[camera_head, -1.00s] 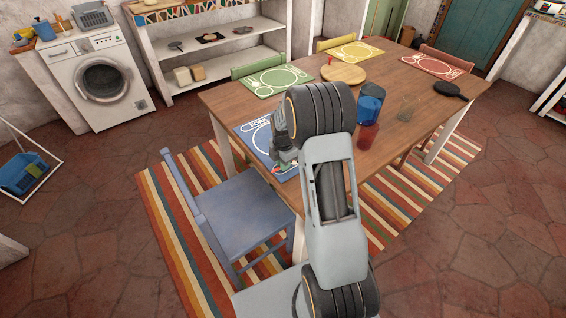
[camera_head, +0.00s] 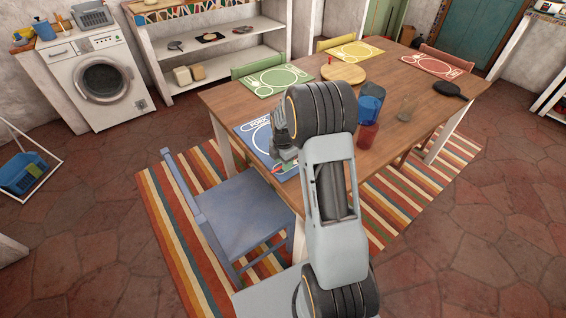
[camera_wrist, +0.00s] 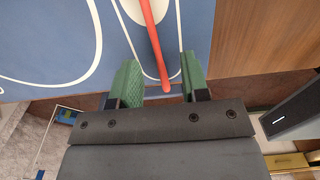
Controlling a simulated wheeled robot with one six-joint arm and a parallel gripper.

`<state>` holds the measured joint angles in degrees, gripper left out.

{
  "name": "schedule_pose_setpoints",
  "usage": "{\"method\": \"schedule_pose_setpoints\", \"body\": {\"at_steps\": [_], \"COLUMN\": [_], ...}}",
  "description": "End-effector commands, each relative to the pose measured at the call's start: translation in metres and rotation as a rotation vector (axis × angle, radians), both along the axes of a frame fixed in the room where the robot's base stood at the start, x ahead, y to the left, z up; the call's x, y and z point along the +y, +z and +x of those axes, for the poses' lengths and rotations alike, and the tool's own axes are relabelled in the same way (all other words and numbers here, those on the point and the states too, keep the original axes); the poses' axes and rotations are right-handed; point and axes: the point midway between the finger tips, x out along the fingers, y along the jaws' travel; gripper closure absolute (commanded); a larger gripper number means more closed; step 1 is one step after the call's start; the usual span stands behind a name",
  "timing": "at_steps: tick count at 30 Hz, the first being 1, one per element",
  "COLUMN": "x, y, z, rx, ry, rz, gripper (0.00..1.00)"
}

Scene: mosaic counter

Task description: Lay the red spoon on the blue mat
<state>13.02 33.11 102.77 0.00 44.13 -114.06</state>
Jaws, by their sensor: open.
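The blue mat (camera_head: 248,134) lies at the near left corner of the wooden table and fills the upper left of the wrist view (camera_wrist: 60,50). The red spoon's handle (camera_wrist: 154,45) shows over the mat in the wrist view, its end by the mat's near edge. A small red part of it (camera_head: 277,170) shows in the head view. The rest of the spoon is out of view or hidden. My gripper (camera_wrist: 159,62) is open, its green fingers on either side of the handle with gaps. In the head view my gripper (camera_head: 284,160) is over the mat, partly hidden by my arm.
A blue cup (camera_head: 371,103), a red cup (camera_head: 367,135) and a clear glass (camera_head: 406,108) stand right of my arm. A round wooden board (camera_head: 343,74) and a black pan (camera_head: 450,90) are farther back. A blue chair (camera_head: 235,208) stands at the near left side.

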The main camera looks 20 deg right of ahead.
Motion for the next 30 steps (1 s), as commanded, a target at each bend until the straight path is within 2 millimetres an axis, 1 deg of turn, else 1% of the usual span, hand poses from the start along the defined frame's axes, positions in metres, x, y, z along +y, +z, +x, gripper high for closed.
{"method": "schedule_pose_setpoints", "body": {"at_steps": [9, 12, 15, 22, 23, 26, 29, 30], "x": [0.0, 0.0, 0.0, 0.002, 0.004, 0.017, 0.035, 0.043], "y": [0.061, 0.078, 0.093, 0.115, 0.119, 0.135, 0.155, 0.163], "z": [0.001, 0.001, 0.0, -0.002, -0.004, -0.019, -0.044, -0.057], "rx": [-0.005, -0.005, -0.004, -0.007, -0.012, -0.034, -0.073, -0.091], "ry": [0.0, 0.0, 0.0, -0.024, -0.044, -0.178, -0.403, -0.51], "rz": [-0.001, -0.001, -0.001, -0.002, -0.002, -0.004, 0.004, 0.011], "gripper": [0.58, 0.58, 0.58, 0.58, 0.58, 0.58, 0.58, 0.58]}}
